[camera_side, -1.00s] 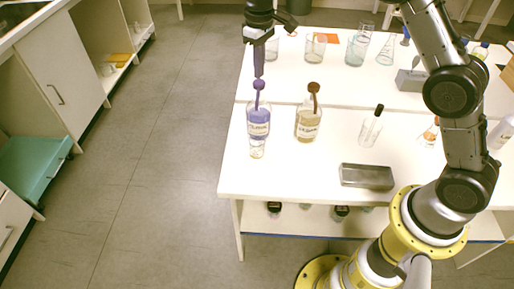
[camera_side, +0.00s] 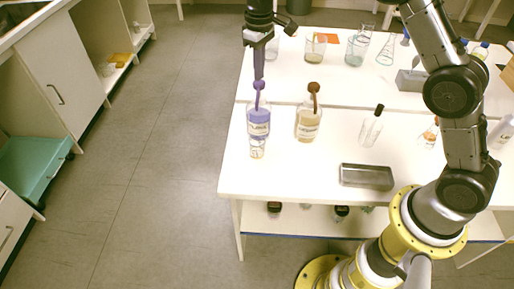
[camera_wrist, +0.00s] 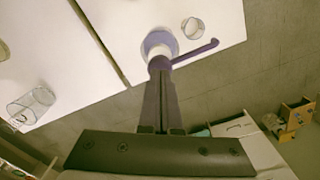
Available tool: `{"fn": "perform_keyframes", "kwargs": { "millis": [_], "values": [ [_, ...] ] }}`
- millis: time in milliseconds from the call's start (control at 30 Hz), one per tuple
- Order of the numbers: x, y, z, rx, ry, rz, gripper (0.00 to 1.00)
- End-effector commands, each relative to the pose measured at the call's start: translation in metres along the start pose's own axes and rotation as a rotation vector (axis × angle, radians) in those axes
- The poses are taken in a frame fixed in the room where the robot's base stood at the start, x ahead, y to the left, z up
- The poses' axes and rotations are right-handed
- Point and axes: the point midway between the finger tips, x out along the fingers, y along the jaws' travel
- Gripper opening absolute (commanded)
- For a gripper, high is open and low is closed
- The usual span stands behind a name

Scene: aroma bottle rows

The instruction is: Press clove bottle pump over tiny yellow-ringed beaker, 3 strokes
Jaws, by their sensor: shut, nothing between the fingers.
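A clear bottle with purple liquid and a purple pump (camera_side: 259,121) stands near the table's left edge. A bottle with amber liquid and a brown pump (camera_side: 308,124) stands to its right. The labels are too small to read surely. A tiny glass beaker (camera_side: 257,152) stands just in front of the purple bottle; its ring colour is unclear. In the wrist view the beaker (camera_wrist: 193,27) is near the tip of the purple spout (camera_wrist: 197,50). My gripper (camera_side: 259,78) is shut and empty, pointing down at the purple pump head, seemingly touching it.
A stoppered glass vessel (camera_side: 372,127) and a grey metal tray (camera_side: 366,177) stand to the right. Beakers and flasks stand at the back, including a beaker (camera_side: 315,48). The table (camera_side: 290,180) is bare in front of the amber bottle.

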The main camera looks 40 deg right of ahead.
Motion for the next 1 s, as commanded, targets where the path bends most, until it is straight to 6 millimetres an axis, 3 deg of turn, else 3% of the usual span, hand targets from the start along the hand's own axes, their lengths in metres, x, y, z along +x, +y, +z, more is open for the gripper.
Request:
{"fn": "perform_keyframes", "kwargs": {
  "millis": [767,1000],
  "values": [
    [0.027,0.0,0.001,0.0,-0.003,-0.001,0.0],
    [0.027,0.0,0.0,0.0,-0.003,-0.001,0.0]
  ]
}}
